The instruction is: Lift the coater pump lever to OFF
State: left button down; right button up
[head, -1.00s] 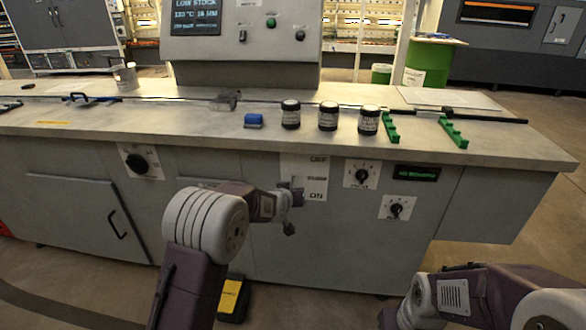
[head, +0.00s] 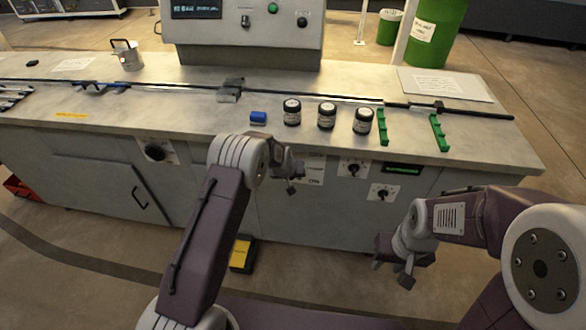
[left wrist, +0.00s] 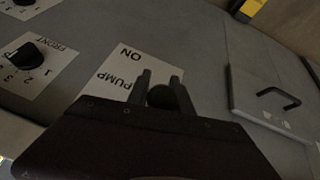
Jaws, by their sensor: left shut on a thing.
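The coater pump plate (head: 315,168) is white and sits on the bench front; "ON" shows at its lower end. In the left wrist view the plate (left wrist: 118,72) appears upside down, with "ON" and "PUMP" readable; the OFF end is hidden by my gripper body. My left gripper (left wrist: 161,84) is shut on the pump lever, whose dark round knob (left wrist: 163,97) shows between the fingers, beside the word "PUMP". In the head view the left gripper (head: 293,180) covers the lever. My right gripper (head: 394,270) hangs empty in front of the bench, its fingers apart.
Dial knobs (head: 353,169) and a green display (head: 402,169) lie right of the pump plate. Another dark knob (head: 155,151) is to the left. A yellow-topped box (head: 241,254) is on the floor.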

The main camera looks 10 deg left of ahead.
pick_arm(q)
jog(key=shift+r, duration=0.1)
jog(key=shift+w, duration=0.1)
dwell(0.3)
jog(key=c, duration=1.1)
grip_release()
jog(key=shift+c, duration=0.2)
jog(key=v, duration=0.9)
jog(key=shift+r+p, duration=0.1)
jog(key=shift+p, duration=0.25)
